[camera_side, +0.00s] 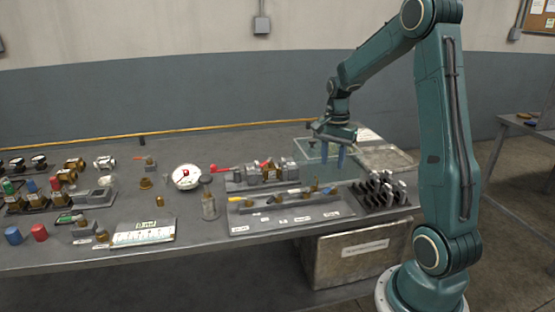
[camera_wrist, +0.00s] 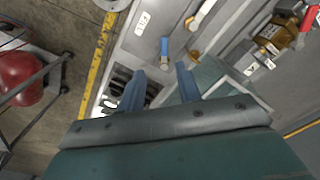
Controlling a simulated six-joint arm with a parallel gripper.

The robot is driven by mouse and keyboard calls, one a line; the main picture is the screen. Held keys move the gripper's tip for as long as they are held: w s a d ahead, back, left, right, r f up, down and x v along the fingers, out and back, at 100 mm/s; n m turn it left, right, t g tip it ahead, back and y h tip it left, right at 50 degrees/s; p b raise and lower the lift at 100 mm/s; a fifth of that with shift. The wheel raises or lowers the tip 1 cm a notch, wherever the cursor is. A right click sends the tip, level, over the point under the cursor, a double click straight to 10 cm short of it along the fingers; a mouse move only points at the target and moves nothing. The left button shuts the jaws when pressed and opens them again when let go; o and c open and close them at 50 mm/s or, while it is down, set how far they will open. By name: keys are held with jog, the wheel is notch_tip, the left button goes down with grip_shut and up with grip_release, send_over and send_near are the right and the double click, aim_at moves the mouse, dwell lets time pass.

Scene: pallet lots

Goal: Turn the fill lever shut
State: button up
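A grey panel (camera_side: 290,215) on the bench carries a row of small brass valves with coloured lever handles: a yellow lever (camera_side: 239,200), a pale lever (camera_side: 293,191) and a blue lever (camera_side: 330,190). In the wrist view the blue lever (camera_wrist: 164,46) lies just beyond my fingertips and the pale lever (camera_wrist: 204,12) is farther right. My gripper (camera_side: 333,157) hangs above the panel's right end, fingers down; in the wrist view it (camera_wrist: 160,70) is open and empty.
A valve assembly with a red lever (camera_side: 220,169) stands behind the panel. A clear bin (camera_side: 312,157) is behind my gripper, and a rack of metal parts (camera_side: 381,190) is right of the panel.

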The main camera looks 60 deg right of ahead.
notch_tip(320, 180, up, 5)
jog(key=s+a+r+n+t, duration=0.1)
jog(key=s+a+r+n, duration=0.1)
jog(key=a+n, duration=0.5)
jog(key=s+a+r+n+t+h, duration=0.1)
jog(key=a+r+n, duration=0.4)
jog(key=a, duration=0.6)
jog(key=shift+s+r+n+t, duration=0.25)
jog(key=shift+s+n+t, duration=0.35)
jog(key=shift+s+n, duration=0.45)
jog(key=w+d+f+n+g, duration=0.1)
jog(key=w+d+f+n, duration=0.2)
jog(key=d+n, duration=0.6)
jog(key=w+d+f+n+g+y, duration=0.1)
jog(key=w+d+f+n+g, duration=0.1)
jog(key=d+n, duration=0.7)
jog(key=shift+w+f+n, duration=0.45)
jog(key=shift+f+n, duration=0.3)
jog(key=shift+f, duration=0.6)
